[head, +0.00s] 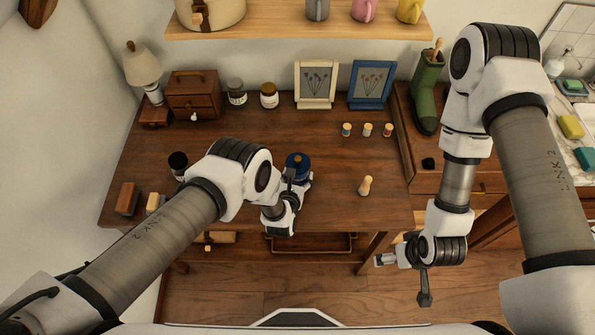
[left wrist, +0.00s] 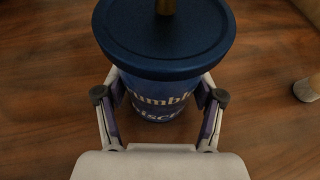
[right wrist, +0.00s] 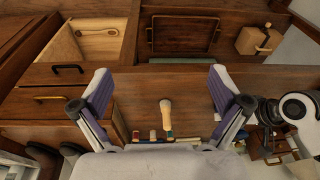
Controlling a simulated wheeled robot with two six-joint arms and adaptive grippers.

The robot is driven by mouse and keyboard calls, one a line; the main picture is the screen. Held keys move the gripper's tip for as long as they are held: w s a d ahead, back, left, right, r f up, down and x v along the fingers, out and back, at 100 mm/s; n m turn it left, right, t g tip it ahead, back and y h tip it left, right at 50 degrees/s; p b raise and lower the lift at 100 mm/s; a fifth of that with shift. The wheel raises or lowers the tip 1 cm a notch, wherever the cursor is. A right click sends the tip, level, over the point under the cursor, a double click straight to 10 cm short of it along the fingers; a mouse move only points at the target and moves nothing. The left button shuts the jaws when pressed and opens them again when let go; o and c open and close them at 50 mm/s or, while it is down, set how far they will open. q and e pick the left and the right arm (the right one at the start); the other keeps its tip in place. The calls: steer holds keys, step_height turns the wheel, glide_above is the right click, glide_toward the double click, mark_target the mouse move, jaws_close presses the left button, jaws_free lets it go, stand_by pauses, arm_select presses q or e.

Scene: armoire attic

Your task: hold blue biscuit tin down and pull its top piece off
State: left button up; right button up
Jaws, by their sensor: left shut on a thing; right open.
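The blue biscuit tin (head: 297,164) stands on the wooden table in the head view, partly hidden by my left arm. In the left wrist view its dark blue round lid (left wrist: 165,38) with a brass-coloured knob (left wrist: 166,6) sits on top of the body (left wrist: 160,100), which carries white lettering. My left gripper (left wrist: 160,108) is shut on the tin's body below the lid, one finger on each side. My right gripper (right wrist: 160,85) is open and empty. In the head view the right gripper (head: 402,275) hangs off the front right of the table, well away from the tin.
A wooden pestle-like piece (head: 365,186) stands right of the tin. Several small jars, two picture frames (head: 316,85) and a small chest (head: 194,95) line the back. A green boot (head: 428,92) stands at the right. The table between tin and right edge is mostly clear.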

steer(key=w+a+r+n+t+y, duration=0.1)
steer(key=w+a+n+t+y, duration=0.35)
steer(key=w, duration=0.95)
steer(key=n+t+y, duration=0.3)
steer(key=n+y, duration=0.1)
steer(key=y, duration=0.1)
glide_toward(299, 162)
steer(key=shift+h, duration=0.25)
steer(key=x, duration=0.9)
steer(key=shift+w+f, duration=0.25)
steer(key=shift+f, duration=0.05)
steer(key=c, duration=1)
